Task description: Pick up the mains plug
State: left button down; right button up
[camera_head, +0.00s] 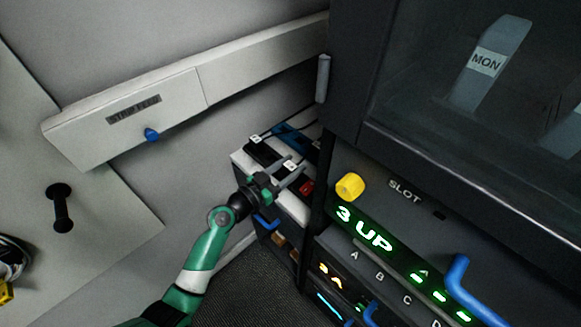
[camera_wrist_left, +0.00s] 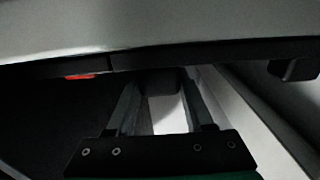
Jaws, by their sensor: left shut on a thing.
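My left gripper (camera_head: 291,172) reaches from below over the small white-topped cabinet (camera_head: 292,207) in the head view. Its fingers point up and right, close to a small piece with a white label. In the left wrist view the fingers (camera_wrist_left: 162,92) stand on either side of a small dark piece (camera_wrist_left: 162,82), which I take for the mains plug; its shape hardly shows. The gripper is shut on it. Whether the piece still touches the surface below cannot be told. My right gripper is not in view.
A black block labelled B (camera_head: 263,153), a blue piece (camera_head: 292,137) and a red switch (camera_head: 306,187) crowd the cabinet top. A dark panel with a yellow knob (camera_head: 350,186) stands close on the right. A pale drawer front (camera_head: 122,118) is at upper left.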

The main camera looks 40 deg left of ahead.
pick_arm(q)
notch_tip(320, 180, up, 3)
jog(key=shift+p, duration=0.85)
jog(key=s+d+r+p, duration=0.8)
jog(key=s+r, duration=0.1)
jog(key=s, duration=0.2)
jog(key=shift+s+r+p, duration=0.2)
jog(key=shift+r+p, duration=0.15)
jog(key=shift+p, duration=0.05)
jog(key=shift+d+r, duration=0.1)
notch_tip(320, 180, up, 3)
jog(key=p, duration=0.3)
jog(key=shift+r, duration=0.15)
